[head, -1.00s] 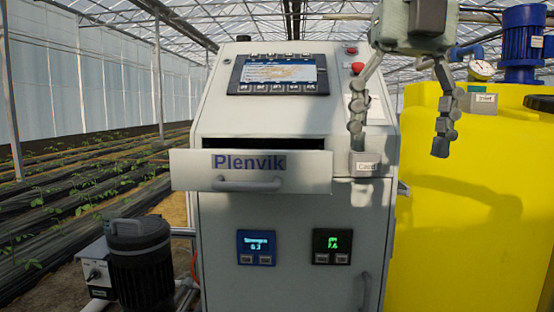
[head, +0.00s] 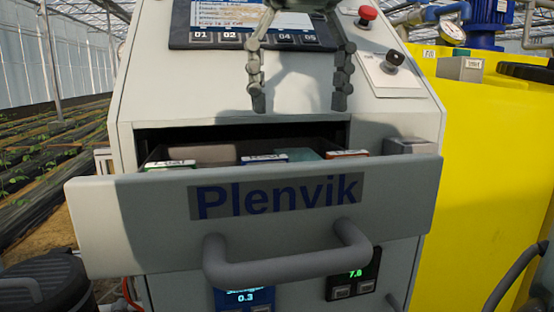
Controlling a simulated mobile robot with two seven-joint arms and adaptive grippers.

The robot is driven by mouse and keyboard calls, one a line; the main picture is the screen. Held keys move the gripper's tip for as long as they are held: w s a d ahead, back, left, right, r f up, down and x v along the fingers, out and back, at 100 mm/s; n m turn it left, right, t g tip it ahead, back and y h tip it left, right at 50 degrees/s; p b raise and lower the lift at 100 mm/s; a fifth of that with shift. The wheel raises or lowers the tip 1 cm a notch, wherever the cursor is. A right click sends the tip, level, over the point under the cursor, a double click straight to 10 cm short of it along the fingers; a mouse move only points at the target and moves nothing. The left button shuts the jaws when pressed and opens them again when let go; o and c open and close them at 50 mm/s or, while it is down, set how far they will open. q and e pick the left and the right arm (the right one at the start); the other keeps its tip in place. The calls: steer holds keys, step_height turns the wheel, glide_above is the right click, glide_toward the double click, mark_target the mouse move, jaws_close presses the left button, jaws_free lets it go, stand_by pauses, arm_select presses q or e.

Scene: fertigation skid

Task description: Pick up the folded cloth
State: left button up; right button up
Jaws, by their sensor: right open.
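The open drawer (head: 110,220) of the cabinet juts towards me, and only the upper part of its inside shows. Between the labelled items in it, a teal piece (head: 308,155) shows towards the right and may be the folded cloth; the drawer front hides most of it. A flat grey-beige piece (head: 217,153) shows left of the middle, and I cannot tell what it is. My right gripper (head: 299,103) is open and empty, fingers pointing down, above the back of the drawer opening. My left gripper is not in view.
Labelled items with a green top (head: 170,164), a blue top (head: 264,157) and a red top (head: 347,153) stand in the drawer. The drawer handle (head: 285,266) sticks out in front. A screen panel (head: 205,25) is behind the gripper; a yellow tank (head: 490,150) stands right.

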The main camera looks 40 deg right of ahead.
mark_target(304, 159)
steer(key=f, duration=0.7)
steer(key=shift+s+d, duration=0.2)
steer(key=shift+d, duration=0.05)
steer(key=c, duration=1.2)
